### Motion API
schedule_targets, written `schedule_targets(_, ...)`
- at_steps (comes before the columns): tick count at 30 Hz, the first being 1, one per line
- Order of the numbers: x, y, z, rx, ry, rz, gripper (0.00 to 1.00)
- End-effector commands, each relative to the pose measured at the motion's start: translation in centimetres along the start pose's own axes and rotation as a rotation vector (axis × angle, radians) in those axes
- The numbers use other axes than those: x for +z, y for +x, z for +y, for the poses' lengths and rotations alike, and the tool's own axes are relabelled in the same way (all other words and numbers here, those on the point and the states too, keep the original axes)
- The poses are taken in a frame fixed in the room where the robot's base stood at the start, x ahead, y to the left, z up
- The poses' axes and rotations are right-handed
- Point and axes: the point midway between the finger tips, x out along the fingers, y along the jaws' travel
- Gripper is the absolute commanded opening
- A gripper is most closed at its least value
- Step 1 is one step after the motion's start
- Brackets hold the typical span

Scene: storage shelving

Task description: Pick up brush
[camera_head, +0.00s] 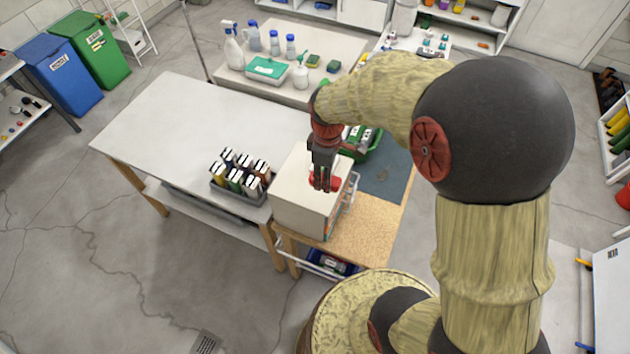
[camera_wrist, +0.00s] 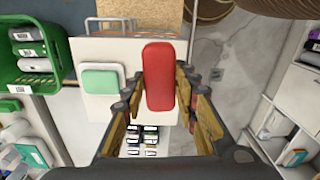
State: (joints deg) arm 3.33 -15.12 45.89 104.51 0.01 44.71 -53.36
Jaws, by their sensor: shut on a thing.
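My gripper (camera_head: 323,178) is above the top of a white box (camera_head: 291,190), toward the box's right side. In the wrist view its two fingers (camera_wrist: 162,96) are closed on either side of a red, rounded, block-like object, which I take to be the brush (camera_wrist: 159,72). Red also shows at the fingertips in the head view. Whether the brush is touching the box top or is lifted clear of it I cannot tell. The underside of the brush is hidden.
A green-and-white block (camera_wrist: 99,79) lies on the white box in the wrist view. A green crate (camera_wrist: 48,80) stands beside the box. A rack of several bottles or cartons (camera_head: 238,190) is to its left. The white table (camera_head: 190,115) is mostly clear.

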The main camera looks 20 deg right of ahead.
Motion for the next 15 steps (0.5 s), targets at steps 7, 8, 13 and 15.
schedule_targets(7,4.8,-2.9,-0.8,0.002,0.005,0.001,0.04)
schedule_targets(8,5.3,-3.2,-0.9,0.003,0.005,0.002,0.04)
schedule_targets(13,7.8,-4.2,-1.4,0.001,0.004,0.0,0.04)
schedule_targets(15,8.5,-4.6,-1.5,0.002,0.004,0.001,0.04)
